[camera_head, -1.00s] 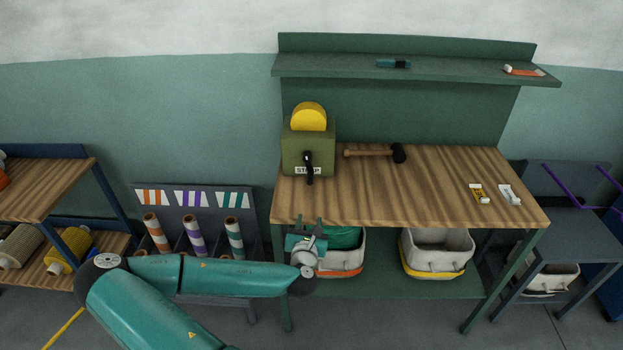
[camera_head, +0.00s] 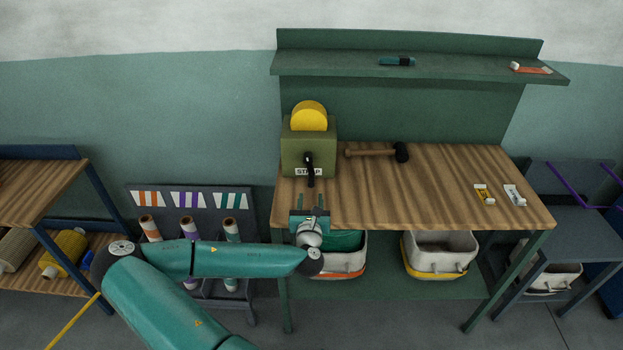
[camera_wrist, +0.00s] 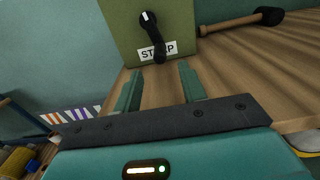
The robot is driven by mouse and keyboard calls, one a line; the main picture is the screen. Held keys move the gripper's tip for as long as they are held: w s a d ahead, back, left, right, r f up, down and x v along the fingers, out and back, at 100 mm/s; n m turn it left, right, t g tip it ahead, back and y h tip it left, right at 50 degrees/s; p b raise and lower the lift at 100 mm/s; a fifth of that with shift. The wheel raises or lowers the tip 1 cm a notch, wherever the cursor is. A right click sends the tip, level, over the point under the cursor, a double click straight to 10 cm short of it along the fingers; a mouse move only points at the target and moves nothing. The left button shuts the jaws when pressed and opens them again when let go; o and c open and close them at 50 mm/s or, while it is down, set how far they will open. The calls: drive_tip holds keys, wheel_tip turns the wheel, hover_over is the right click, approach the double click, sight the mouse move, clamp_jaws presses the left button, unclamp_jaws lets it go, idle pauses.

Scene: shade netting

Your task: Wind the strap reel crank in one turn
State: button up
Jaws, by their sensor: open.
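The strap reel is an olive box (camera_head: 297,153) with a yellow disc (camera_head: 309,116) on top and a STRAP label on its front. It stands at the left end of the wooden bench. Its black crank (camera_head: 310,169) hangs down over the label, and the crank also shows in the wrist view (camera_wrist: 155,40). My gripper (camera_head: 309,200) is open and empty at the bench's front edge, below and in front of the crank. In the wrist view my two green fingers (camera_wrist: 158,90) point towards the box, apart from the crank, whose lower end lies just beyond and between them.
A mallet (camera_head: 375,153) lies right of the reel. Two small items (camera_head: 484,194) (camera_head: 515,195) lie at the bench's right end. White bins (camera_head: 440,250) stand below. A shelf (camera_head: 420,70) runs above. The middle of the bench top (camera_head: 400,190) is clear.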

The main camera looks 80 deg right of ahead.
sight(310, 186)
drive_tip(key=x, duration=1)
drive_tip(key=shift+c, duration=0.4)
clamp_jaws()
drive_tip(key=shift+w+m, duration=0.15)
drive_tip(key=shift+m, duration=0.15)
